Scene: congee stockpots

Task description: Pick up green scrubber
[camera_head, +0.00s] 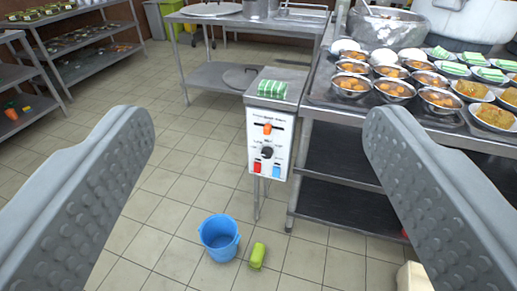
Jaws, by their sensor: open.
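A small green scrubber (257,255) lies on the tiled floor, just right of a blue bucket (219,238). It looks like a short rounded green block, apart from the bucket. My gripper (258,125) is open, with its two grey textured fingers at the left and right of the picture. Nothing is between the fingertips up close. The scrubber is well beyond and below them. Another green and white striped item (272,88) sits on top of the control box.
A white control box (267,150) with knobs stands on a thin leg behind the bucket. A steel table (330,115) with bowls and plates of food is at the right. Steel shelves (75,62) are at the far left. The floor at left is clear.

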